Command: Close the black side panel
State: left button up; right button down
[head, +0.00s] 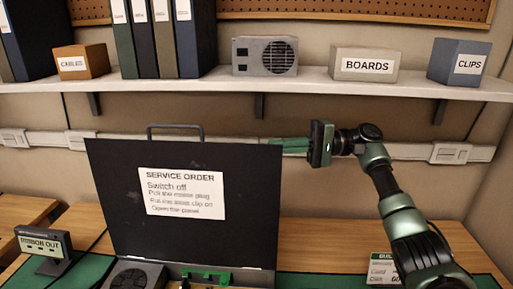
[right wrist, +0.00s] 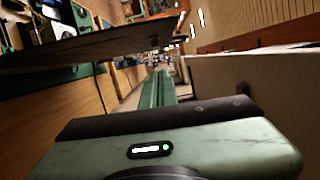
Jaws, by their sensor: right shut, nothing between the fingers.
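The black side panel (head: 112,190) stands upright and open in the head view, with a grey handle (head: 175,127) on its top edge and a white service order sheet (head: 182,193) on its face. My right gripper (head: 285,143) is shut and empty at the panel's top right corner, its green fingers pointing left and partly hidden behind the panel. In the right wrist view the shut fingers (right wrist: 158,88) run beside the dark panel (right wrist: 90,48); I cannot tell whether they touch it. My left gripper is not in view.
Below the panel, the open case shows a fan (head: 135,275) and a green board (head: 205,275). A shelf (head: 330,84) with binders and boxes runs behind, above a wall rail (head: 448,153). A small sign (head: 43,245) stands left, a card (head: 383,268) right.

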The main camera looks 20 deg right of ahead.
aim_at(256, 154)
jog(key=a+p, duration=0.1)
jog(key=a, duration=0.1)
jog(key=s+a+p, duration=0.1)
jog(key=a, duration=0.1)
jog(key=a+p, duration=0.1)
jog(key=a, duration=0.1)
jog(key=shift+s+a+r, duration=0.1)
jog(key=shift+s+r, duration=0.1)
jog(key=shift+s, duration=0.2)
jog(key=shift+s+a, duration=0.15)
jog(key=shift+s, duration=0.2)
jog(key=shift+a, duration=0.1)
jog(key=shift+f, duration=0.1)
